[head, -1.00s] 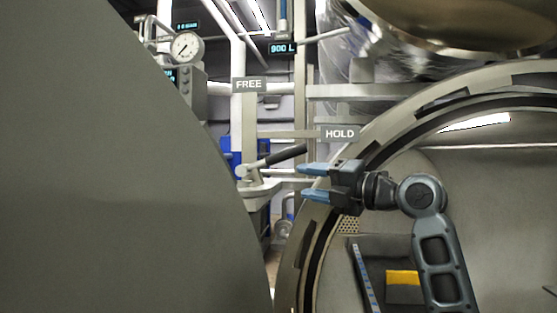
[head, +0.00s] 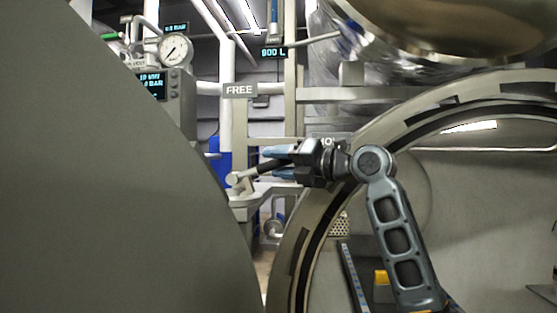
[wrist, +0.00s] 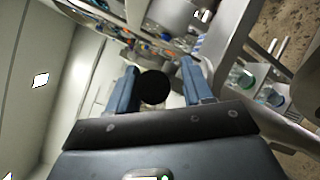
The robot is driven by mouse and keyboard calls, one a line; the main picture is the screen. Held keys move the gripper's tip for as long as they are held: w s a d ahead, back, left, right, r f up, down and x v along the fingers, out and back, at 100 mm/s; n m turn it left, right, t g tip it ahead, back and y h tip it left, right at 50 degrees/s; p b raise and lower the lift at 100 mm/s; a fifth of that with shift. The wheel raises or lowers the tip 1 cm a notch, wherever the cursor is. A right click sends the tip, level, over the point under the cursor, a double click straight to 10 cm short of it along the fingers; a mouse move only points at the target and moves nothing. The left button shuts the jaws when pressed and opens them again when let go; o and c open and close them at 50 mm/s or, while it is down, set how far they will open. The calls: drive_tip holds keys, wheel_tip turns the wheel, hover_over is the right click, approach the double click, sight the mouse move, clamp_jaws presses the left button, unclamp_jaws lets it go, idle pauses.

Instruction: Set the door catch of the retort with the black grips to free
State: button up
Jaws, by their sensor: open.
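The door catch is a lever with a black grip (head: 265,167) on a pale pivot (head: 235,180), between the grey door at left and the retort's round mouth. The lever slants up to the right, towards the HOLD sign (head: 327,142), which my gripper partly hides. The FREE sign (head: 239,90) is above the pivot. My gripper (head: 272,163) is open, its blue fingers above and below the black grip. In the wrist view, the grip's round black end (wrist: 153,87) shows between the fingers (wrist: 160,66), with a gap to the right finger.
The large grey door (head: 110,190) fills the left side. The retort's rim (head: 300,225) curves close below and behind my gripper. A pressure gauge (head: 175,50) and control box stand at upper left. A shiny vessel (head: 450,30) hangs above right.

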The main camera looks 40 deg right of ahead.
drive_tip(key=shift+w, duration=0.1)
clamp_jaws()
idle(0.4)
